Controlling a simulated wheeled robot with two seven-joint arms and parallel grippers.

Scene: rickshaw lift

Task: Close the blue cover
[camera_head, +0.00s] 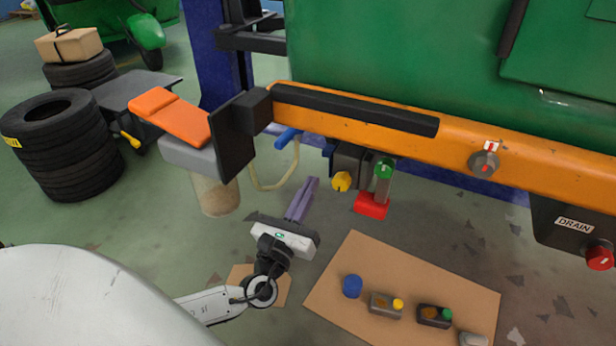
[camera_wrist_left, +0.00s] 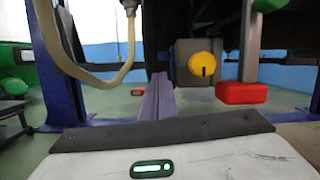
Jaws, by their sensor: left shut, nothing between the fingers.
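A small bright blue part (camera_head: 287,137) sticks out under the orange beam, at the top of a beige hose; I cannot tell whether it is the blue cover or how far it stands open. A round blue piece (camera_head: 352,286) lies on the cardboard sheet. My left gripper (camera_head: 312,183) has purple fingers, shut and empty, pointing up toward the underside of the beam. It is below and right of the blue part, apart from it. In the left wrist view the fingers (camera_wrist_left: 160,80) end just left of a grey box with a yellow knob (camera_wrist_left: 205,65). My right gripper is out of view.
The orange beam (camera_head: 460,145) overhangs the work area. A red block (camera_head: 371,206) hangs right of the yellow knob. The beige hose (camera_wrist_left: 115,75) loops left of my fingers. Cardboard (camera_head: 335,300) with small parts lies on the floor. Tyres (camera_head: 60,145) stand far left.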

